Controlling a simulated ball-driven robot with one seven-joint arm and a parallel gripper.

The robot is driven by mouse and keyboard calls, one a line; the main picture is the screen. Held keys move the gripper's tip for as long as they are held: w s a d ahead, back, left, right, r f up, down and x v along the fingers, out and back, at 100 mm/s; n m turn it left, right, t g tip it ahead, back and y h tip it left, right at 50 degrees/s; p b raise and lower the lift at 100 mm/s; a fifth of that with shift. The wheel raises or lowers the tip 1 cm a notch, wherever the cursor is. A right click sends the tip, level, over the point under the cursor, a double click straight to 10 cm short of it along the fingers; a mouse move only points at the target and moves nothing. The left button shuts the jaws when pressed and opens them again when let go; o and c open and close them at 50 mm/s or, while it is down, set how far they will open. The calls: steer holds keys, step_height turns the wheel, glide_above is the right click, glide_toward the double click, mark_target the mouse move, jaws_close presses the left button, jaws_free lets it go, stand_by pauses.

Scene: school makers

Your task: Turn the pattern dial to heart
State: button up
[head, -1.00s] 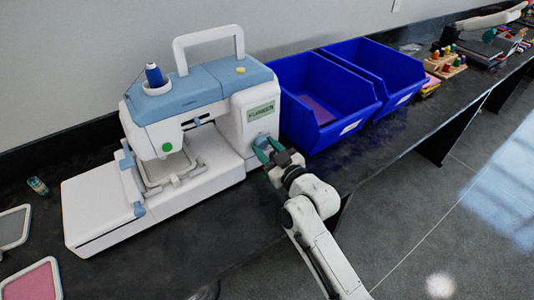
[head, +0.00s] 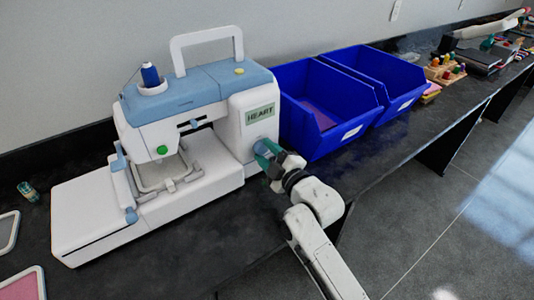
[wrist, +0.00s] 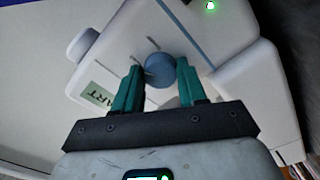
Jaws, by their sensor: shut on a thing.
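The white and blue embroidery machine (head: 185,110) stands on the dark counter. Its small display (head: 260,114) reads HEART in the head view; part of the word, "ART", shows on the display in the wrist view (wrist: 97,97). The round blue pattern dial (wrist: 160,68) is on the machine's front face below the display. My gripper (wrist: 161,75) has its green fingers on either side of the dial and is shut on it. In the head view my gripper (head: 263,150) hides most of the dial.
Two blue bins (head: 320,115) stand just right of the machine. An embroidery hoop (head: 160,172) is under the machine's head. Framed pieces (head: 25,285) lie at the lower left. The counter's front edge runs beneath my arm.

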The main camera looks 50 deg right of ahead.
steer(key=shift+n, duration=0.3)
stand_by(0.4)
steer(key=o, duration=1)
steer(key=shift+o, duration=0.2)
steer(key=b+v, duration=0.1)
steer(key=v, duration=1)
steer(key=shift+w, duration=0.1)
